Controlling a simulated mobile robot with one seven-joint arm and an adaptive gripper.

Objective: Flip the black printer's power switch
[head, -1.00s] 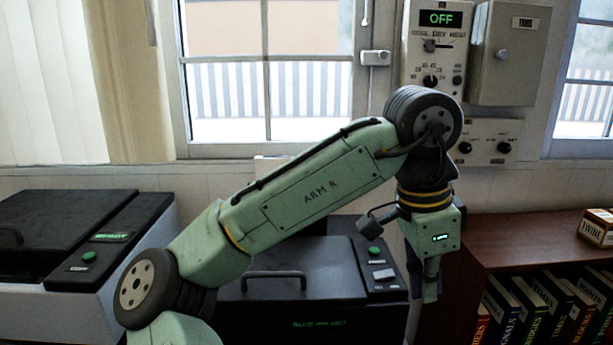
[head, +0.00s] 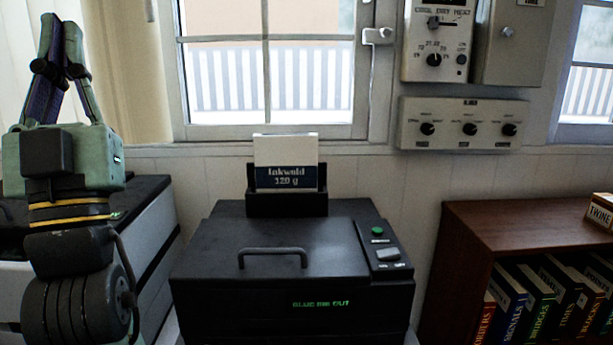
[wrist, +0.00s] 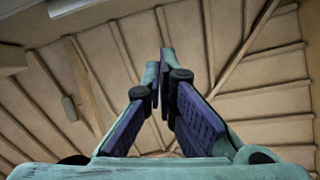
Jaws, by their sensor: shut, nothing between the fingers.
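The black printer (head: 270,270) stands in the middle of the head view, with a handle on its lid and green lit text on its front. On its right side panel are a round green button (head: 377,231) and a pale grey rocker switch (head: 388,254). I cannot clearly tell which way the rocker is tipped. My gripper (head: 60,30) is at the far left of the head view, pointing up, well away from the printer. In the wrist view my gripper (wrist: 158,62) has its fingertips together, with nothing between them, against the ceiling.
A second dark-lidded machine (head: 150,235) stands at the left, behind my arm. A paper packet (head: 286,163) stands in the printer's back holder. A wall panel with knobs (head: 463,124) hangs above right, and a bookshelf (head: 530,222) is at the right. The space above the printer is clear.

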